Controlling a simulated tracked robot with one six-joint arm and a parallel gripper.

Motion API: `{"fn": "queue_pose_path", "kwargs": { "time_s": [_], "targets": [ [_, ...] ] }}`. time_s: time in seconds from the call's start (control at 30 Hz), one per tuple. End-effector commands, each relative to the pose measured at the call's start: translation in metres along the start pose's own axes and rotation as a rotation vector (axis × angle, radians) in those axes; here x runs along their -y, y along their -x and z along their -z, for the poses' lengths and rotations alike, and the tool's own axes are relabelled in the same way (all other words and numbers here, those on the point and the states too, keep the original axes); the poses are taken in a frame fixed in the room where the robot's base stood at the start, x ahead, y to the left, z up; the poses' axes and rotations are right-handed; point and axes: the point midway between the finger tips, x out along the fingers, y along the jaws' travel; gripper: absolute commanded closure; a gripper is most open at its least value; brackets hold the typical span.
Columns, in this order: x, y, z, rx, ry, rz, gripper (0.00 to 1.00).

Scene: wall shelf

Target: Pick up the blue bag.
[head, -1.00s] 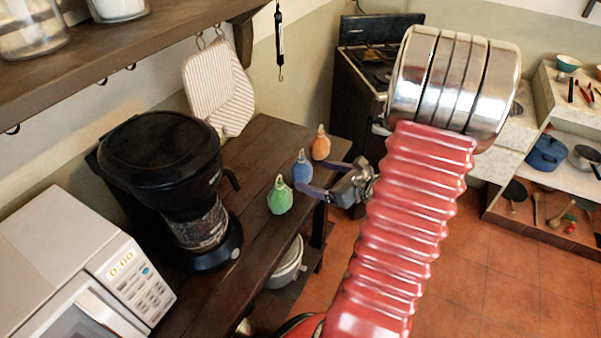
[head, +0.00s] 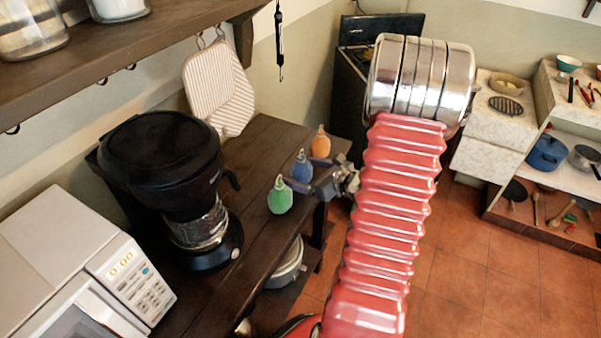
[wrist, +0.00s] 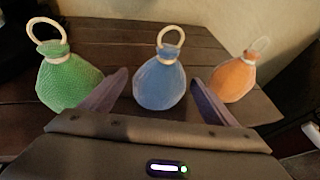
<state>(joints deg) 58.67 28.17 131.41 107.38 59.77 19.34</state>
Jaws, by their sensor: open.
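The blue bag (head: 302,168) stands upright on the dark wooden counter, between the green bag (head: 280,196) and the orange bag (head: 320,143). In the wrist view the blue bag (wrist: 160,82) is in the middle, with a pale loop on top. The green bag (wrist: 68,80) is left of it and the orange bag (wrist: 234,77) right. My gripper (wrist: 158,92) is open and empty, its fingers spread to the left and right of the blue bag's lower part. Whether the bag is fully between the fingertips I cannot tell. In the head view my gripper (head: 313,178) reaches the bags from the right.
A black coffee maker (head: 175,180) and a white microwave (head: 80,270) stand on the counter (head: 262,150) to the left. Striped oven mitts (head: 218,88) hang behind. A wooden shelf (head: 150,40) is above. A pot (head: 287,265) sits below the counter.

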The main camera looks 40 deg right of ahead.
Motion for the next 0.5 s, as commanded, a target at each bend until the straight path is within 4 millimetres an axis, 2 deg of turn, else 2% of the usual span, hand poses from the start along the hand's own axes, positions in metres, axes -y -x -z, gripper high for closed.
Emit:
{"fn": "queue_pose_path", "kwargs": {
  "time_s": [0.13, 0.5],
  "targets": [
    [-0.0005, -0.0095, 0.0008, -0.002, -0.001, -0.001, 0.19],
    [-0.0001, -0.0095, 0.0005, -0.001, -0.001, 0.001, 0.19]
  ]
}}
